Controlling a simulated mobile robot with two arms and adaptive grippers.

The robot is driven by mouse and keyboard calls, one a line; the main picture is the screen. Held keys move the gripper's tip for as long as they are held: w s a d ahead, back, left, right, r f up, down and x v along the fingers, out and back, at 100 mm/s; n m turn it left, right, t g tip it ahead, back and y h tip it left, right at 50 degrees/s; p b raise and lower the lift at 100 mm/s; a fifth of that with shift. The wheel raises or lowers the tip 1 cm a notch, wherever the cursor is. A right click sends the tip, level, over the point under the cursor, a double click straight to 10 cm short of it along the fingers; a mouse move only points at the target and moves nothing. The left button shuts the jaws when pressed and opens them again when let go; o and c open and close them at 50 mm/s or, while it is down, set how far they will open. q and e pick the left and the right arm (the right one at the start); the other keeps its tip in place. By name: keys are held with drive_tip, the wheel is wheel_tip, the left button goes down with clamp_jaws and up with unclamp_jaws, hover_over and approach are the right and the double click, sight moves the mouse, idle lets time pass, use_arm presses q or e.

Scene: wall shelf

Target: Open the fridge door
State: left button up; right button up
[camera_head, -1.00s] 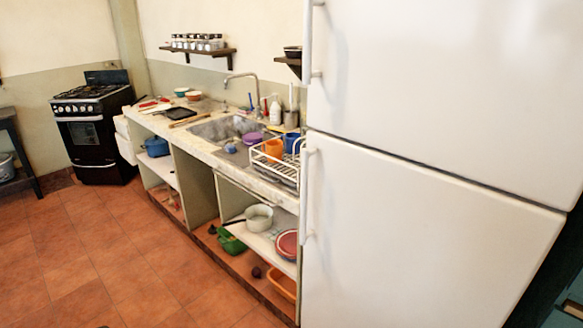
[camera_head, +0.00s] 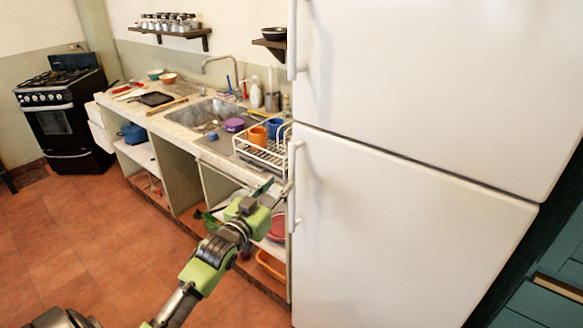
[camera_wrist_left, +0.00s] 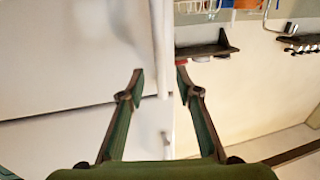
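The white fridge (camera_head: 410,210) stands at the right with both doors shut. Its lower door has a vertical white handle (camera_head: 293,185) along the left edge; the upper door has its own handle (camera_head: 292,40). My left gripper (camera_head: 277,188) is raised close to the lower handle, from the left. In the left wrist view, which looks upside down, its fingers (camera_wrist_left: 160,72) are spread apart and the lower handle (camera_wrist_left: 160,45) appears between the fingertips. I cannot tell whether they touch it. My right gripper is not in view.
A counter (camera_head: 180,128) with a sink and a dish rack (camera_head: 262,150) runs left of the fridge, close behind my left gripper. A black stove (camera_head: 62,115) stands far left. Teal drawers (camera_head: 550,305) are at the right. The tiled floor (camera_head: 90,240) is clear at left.

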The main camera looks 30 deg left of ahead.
sight(290, 172)
use_arm(q)
drive_tip(key=w, duration=0.3)
drive_tip(key=w+p, duration=0.1)
drive_tip(key=w, duration=0.2)
drive_tip(key=w+a, duration=0.1)
drive_tip(key=w, duration=0.2)
drive_tip(key=shift+p, duration=0.3)
clamp_jaws()
